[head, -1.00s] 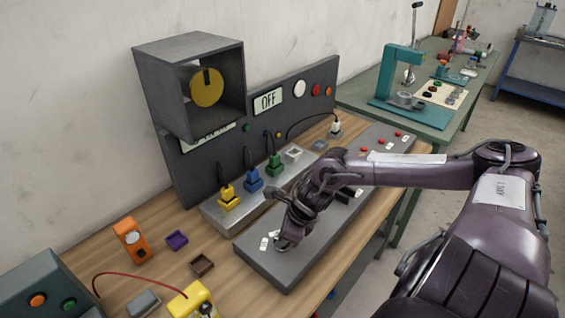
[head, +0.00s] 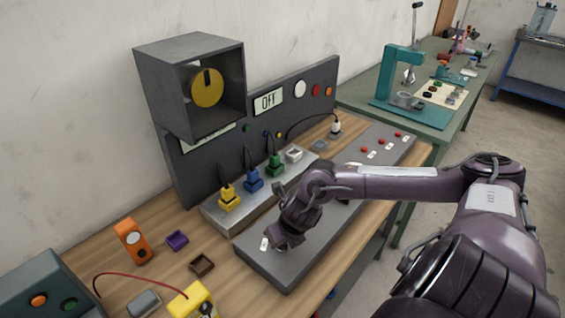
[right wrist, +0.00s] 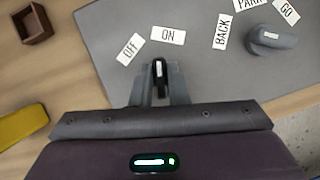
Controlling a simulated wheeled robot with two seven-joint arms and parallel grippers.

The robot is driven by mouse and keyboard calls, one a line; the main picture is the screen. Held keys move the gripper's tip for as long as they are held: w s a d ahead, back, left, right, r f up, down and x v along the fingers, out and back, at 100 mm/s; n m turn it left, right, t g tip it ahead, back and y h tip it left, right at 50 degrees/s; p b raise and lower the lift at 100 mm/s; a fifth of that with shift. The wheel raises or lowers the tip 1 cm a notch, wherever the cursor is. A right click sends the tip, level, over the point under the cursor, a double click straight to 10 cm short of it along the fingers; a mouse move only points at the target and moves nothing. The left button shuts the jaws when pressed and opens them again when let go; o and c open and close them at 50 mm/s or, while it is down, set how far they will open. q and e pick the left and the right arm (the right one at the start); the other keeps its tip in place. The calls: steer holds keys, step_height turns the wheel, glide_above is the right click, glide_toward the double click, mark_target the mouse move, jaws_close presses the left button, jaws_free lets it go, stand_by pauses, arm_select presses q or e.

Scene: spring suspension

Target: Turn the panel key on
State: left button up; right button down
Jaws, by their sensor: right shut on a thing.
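The panel key (right wrist: 160,73) is a small dark knob with a light mark on the grey control panel (right wrist: 110,40). My right gripper (right wrist: 160,92) is shut on it, one finger on each side. In the right wrist view the key's mark points roughly up, toward the ON label (right wrist: 167,36); the OFF label (right wrist: 130,49) lies to its left. In the head view my right gripper (head: 277,241) is low over the near-left end of the panel (head: 268,272), and my own wrist hides the key. The display (head: 268,101) on the upright board reads OFF. My left gripper is not in view.
A grey selector knob (right wrist: 271,39) with BACK, PARK and GO labels stands to the right. Behind the panel is a metal strip with yellow (head: 229,199), blue (head: 253,180) and green plugs (head: 274,163). A brown tray (head: 202,264) and an orange device (head: 131,241) lie left.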

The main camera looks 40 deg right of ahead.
steer(key=shift+m+h+p, duration=0.6)
steer(key=shift+m+p, duration=0.3)
steer(key=shift+m, duration=0.5)
steer(key=shift+g, duration=0.3)
steer(key=c, duration=1.4)
jaws_free()
steer(key=v, duration=0.7)
steer(key=shift+s+r, duration=0.15)
steer(key=shift+r, duration=0.2)
